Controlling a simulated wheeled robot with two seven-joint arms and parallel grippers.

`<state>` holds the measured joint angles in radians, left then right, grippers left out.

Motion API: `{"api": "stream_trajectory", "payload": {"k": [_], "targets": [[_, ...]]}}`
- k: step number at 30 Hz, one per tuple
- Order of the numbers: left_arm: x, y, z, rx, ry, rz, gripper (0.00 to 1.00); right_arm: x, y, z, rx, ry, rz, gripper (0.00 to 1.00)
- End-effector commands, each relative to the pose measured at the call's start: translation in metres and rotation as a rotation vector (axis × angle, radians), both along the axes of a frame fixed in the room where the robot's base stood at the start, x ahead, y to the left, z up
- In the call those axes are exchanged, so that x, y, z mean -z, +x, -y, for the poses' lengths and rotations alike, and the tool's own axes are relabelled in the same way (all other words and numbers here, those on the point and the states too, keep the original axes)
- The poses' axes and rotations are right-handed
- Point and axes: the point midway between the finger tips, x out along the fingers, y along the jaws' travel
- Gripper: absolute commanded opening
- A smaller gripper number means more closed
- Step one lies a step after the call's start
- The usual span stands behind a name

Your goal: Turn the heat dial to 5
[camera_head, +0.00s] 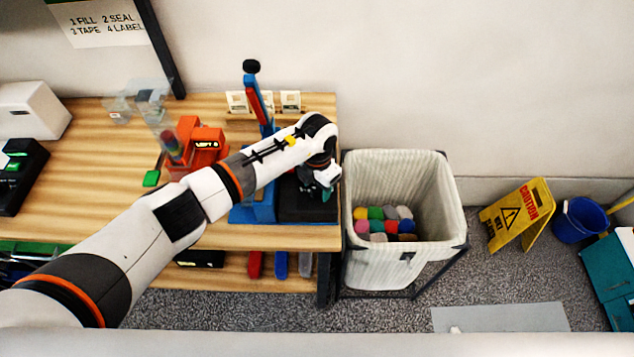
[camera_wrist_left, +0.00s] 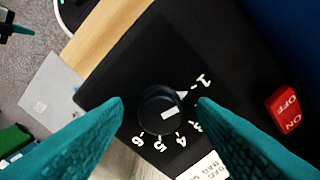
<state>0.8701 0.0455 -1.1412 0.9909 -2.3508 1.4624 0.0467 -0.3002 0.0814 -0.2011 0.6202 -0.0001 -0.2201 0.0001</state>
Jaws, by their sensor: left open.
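The black heat dial (camera_wrist_left: 158,102) sits on a black panel (camera_wrist_left: 150,60) with white numbers around it. Its white mark points right and slightly up, between the 1 and the 3; the 2 is hidden by a finger. The 5 (camera_wrist_left: 160,146) lies below the dial. My left gripper (camera_wrist_left: 162,103) is open, its teal fingertips on either side of the dial; I cannot tell whether they touch it. In the head view my left gripper (camera_head: 325,188) is over the black unit (camera_head: 305,212) at the table's right end; the dial is hidden there. My right gripper is out of view.
A red OFF/ON switch (camera_wrist_left: 287,108) is on the unit. A blue and red upright lever (camera_head: 257,100) stands behind my arm. An orange device (camera_head: 190,140) is to the left on the wooden table (camera_head: 100,150). A white bin (camera_head: 400,270) with coloured items stands right of the table.

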Motion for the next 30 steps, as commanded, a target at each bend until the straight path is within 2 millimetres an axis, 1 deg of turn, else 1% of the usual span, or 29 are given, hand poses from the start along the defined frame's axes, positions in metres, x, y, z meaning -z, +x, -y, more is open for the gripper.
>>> {"api": "stream_trajectory", "payload": {"k": [3,4,9,12,17,22,26,30], "targets": [[0.000,0.000,0.000,0.000,0.000,0.000,0.52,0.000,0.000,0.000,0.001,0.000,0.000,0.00],[0.000,0.000,0.000,0.000,0.000,0.000,0.51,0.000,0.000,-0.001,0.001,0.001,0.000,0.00],[0.000,0.000,0.000,0.000,-0.001,0.000,0.23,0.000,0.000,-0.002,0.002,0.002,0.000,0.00],[0.000,0.000,0.000,0.000,-0.001,0.000,0.08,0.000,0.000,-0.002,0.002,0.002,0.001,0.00],[0.000,0.000,0.000,0.007,-0.001,0.001,0.08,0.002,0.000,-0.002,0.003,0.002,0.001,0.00],[0.002,0.001,0.000,0.051,0.000,0.003,0.08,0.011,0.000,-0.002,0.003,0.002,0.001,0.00],[0.003,0.001,-0.001,0.120,0.001,0.003,0.08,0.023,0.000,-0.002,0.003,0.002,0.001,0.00],[0.005,0.002,-0.001,0.227,0.001,0.004,0.08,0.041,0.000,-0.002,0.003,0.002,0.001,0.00]]}}
